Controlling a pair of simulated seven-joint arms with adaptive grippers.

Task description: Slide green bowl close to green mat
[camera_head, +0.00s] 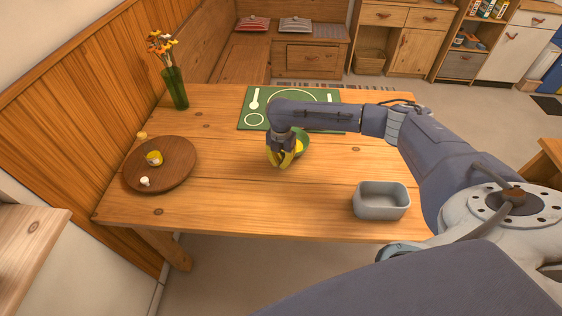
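The green bowl (303,140) stands near the middle of the wooden table, with something yellow inside it. It is partly hidden behind my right gripper (281,159). The green mat (250,106) lies flat at the far side of the table, with pale plate and cutlery outlines on it. My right arm crosses over the mat's near right part and hides some of it. My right gripper points down at the bowl's near left side. I cannot tell whether its yellow-tipped fingers touch the bowl or how far they are apart. My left gripper is not in view.
A round wooden board (184,172) with small items stands at the table's left. A green vase with flowers (174,88) stands at the far left corner. A grey rectangular dish (381,203) sits near the front right edge. The table's front middle is clear.

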